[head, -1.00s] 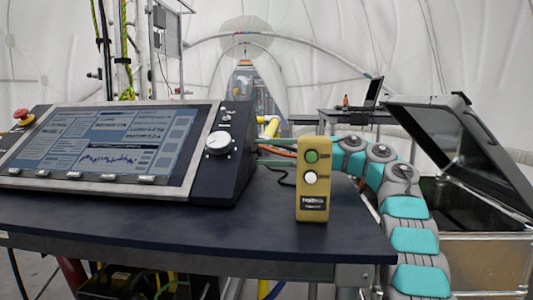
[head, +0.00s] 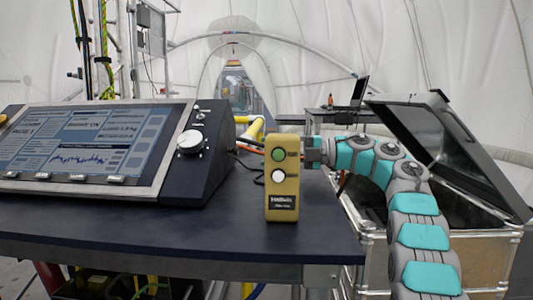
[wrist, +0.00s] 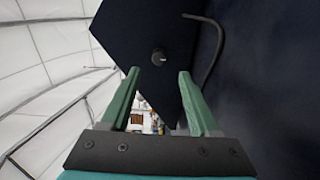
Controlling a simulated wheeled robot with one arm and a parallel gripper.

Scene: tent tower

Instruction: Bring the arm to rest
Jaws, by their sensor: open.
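My gripper (wrist: 157,75) shows in the wrist view with its two green fingers apart and nothing between them. Beyond the fingertips is the dark side of the console, with a small round knob on it. In the head view my teal and grey arm rises at the lower right and bends left. Its end lies just right of and behind the yellow control box, and the fingertips cannot be made out there.
The yellow box (head: 282,180) with a green and a white button stands upright on the dark table (head: 190,235). The screen console (head: 90,145) fills the table's left. An open-lidded metal case (head: 485,255) stands right, behind my arm.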

